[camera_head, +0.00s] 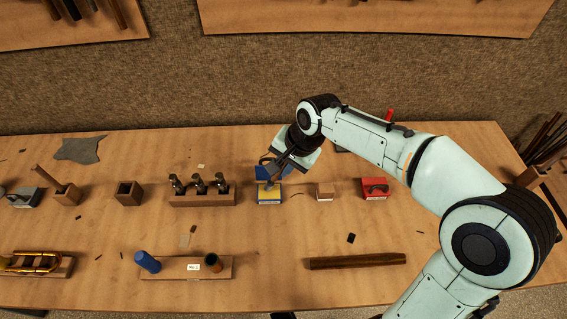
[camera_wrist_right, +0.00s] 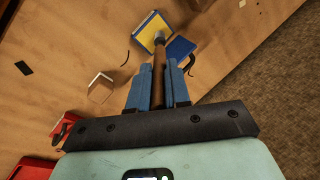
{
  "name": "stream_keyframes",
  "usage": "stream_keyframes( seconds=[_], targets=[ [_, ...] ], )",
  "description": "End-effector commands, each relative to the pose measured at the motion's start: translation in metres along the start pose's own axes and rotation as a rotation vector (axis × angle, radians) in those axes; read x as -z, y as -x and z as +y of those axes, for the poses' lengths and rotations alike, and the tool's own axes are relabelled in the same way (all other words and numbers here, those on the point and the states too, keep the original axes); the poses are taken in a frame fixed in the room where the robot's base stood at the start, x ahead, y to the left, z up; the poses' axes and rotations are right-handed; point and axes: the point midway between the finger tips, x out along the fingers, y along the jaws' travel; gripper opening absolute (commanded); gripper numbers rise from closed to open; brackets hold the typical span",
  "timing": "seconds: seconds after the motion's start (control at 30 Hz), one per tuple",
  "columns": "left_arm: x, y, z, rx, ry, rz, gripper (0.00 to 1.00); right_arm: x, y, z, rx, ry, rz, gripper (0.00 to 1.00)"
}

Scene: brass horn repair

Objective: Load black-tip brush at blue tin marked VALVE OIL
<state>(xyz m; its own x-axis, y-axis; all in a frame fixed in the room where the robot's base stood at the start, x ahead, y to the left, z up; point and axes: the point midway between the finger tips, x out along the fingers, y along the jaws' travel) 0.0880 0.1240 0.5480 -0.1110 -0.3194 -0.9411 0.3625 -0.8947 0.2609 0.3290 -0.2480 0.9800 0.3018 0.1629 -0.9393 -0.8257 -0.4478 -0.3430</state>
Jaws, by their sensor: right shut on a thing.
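The blue tin (camera_head: 269,200) stands open on the bench, with a yellow inside; its lid (camera_wrist_right: 181,48) is tilted back. It also shows in the right wrist view (camera_wrist_right: 141,35). My right gripper (camera_head: 277,172) is above the tin, its blue fingers (camera_wrist_right: 158,88) shut on the brown handle of the brush (camera_wrist_right: 158,65). The brush's dark grey tip is over or in the tin's yellow opening; I cannot tell whether it touches. The tin's lettering is too small to read. My left gripper is not in view.
A small wooden block (camera_head: 325,192) and an open red tin (camera_head: 375,190) stand right of the blue tin. A wooden rack (camera_head: 203,200) with dark-topped pieces stands left. A brown stick (camera_head: 355,261) and a board with a blue cylinder (camera_head: 148,262) lie in front.

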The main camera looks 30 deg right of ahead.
Motion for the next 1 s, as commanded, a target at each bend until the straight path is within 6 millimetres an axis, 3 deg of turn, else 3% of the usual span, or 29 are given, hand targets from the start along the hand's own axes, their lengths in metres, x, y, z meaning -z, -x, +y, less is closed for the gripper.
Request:
stream_keyframes(
  seconds=[1.0],
  targets=[
    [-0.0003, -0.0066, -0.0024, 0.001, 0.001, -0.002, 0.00, 0.0000, -0.0091, 0.0033, 0.000, 0.000, 0.000, 0.00]
  ],
)
